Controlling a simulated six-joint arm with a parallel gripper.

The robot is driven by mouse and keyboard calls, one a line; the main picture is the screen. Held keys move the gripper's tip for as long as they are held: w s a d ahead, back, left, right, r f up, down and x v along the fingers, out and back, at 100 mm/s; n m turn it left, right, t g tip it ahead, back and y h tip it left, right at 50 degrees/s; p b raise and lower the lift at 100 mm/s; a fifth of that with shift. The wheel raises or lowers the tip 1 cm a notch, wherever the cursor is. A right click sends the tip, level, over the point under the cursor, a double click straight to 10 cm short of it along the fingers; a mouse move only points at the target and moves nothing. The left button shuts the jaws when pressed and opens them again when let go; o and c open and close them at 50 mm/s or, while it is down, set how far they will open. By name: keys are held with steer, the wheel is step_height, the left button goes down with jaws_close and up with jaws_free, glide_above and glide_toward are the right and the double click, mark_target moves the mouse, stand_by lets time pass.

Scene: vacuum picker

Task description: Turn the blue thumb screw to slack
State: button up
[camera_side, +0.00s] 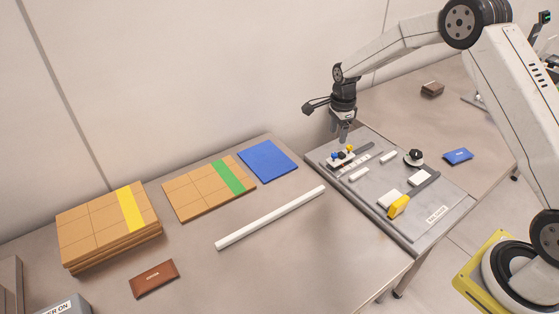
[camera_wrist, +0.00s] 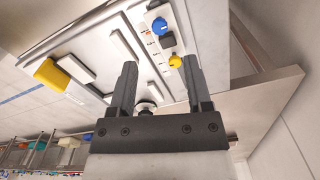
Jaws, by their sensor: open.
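The blue thumb screw (camera_side: 335,156) sits on a small white block at the left end of the grey panel, beside a yellow knob (camera_side: 350,148). In the wrist view the blue thumb screw (camera_wrist: 160,26) lies beyond my fingertips, and the yellow knob (camera_wrist: 175,61) is close to the right finger. My gripper (camera_side: 343,141) hangs just above the block, pointing down. In the wrist view my gripper (camera_wrist: 159,64) is open with nothing held between its fingers. The blue screw stands apart from both fingers. Any pointer or mark on it is too small to read.
The grey panel (camera_side: 425,222) also carries white bars, a black round knob (camera_side: 414,157) and a yellow-and-white block (camera_side: 398,206). A white rod (camera_side: 271,217) lies on the table left of the panel. A blue card (camera_side: 458,156) lies right of the panel. Cardboard stacks are further left.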

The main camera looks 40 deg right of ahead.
mark_target(335, 154)
steer(key=shift+f, duration=3.55)
jaws_close()
